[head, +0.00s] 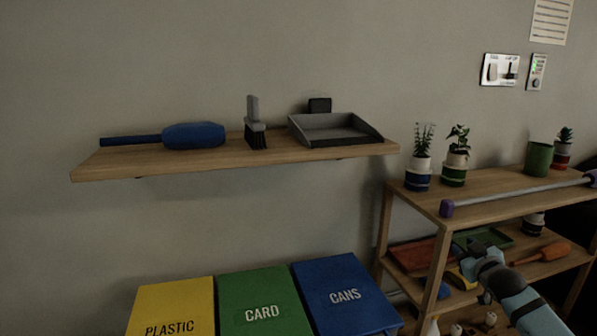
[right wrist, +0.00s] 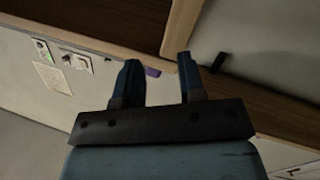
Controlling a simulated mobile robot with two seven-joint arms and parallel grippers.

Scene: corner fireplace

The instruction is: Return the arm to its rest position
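My right arm comes in from the lower right of the head view. Its right gripper (head: 472,256) is in front of the lower part of the wooden shelf unit (head: 440,250), below its top board. In the right wrist view the two dark blue fingers of the right gripper (right wrist: 158,68) stand apart with nothing held between them. A small purple piece shows beyond them, apart from the fingers. My left arm and gripper are not in view.
The unit's top holds potted plants (head: 455,165), a green pot (head: 538,158) and a purple-ended pole (head: 520,192). A wall shelf (head: 200,158) holds a blue duster (head: 193,135), brush (head: 254,125) and dustpan (head: 335,128). Yellow, green and blue bins (head: 345,292) stand below.

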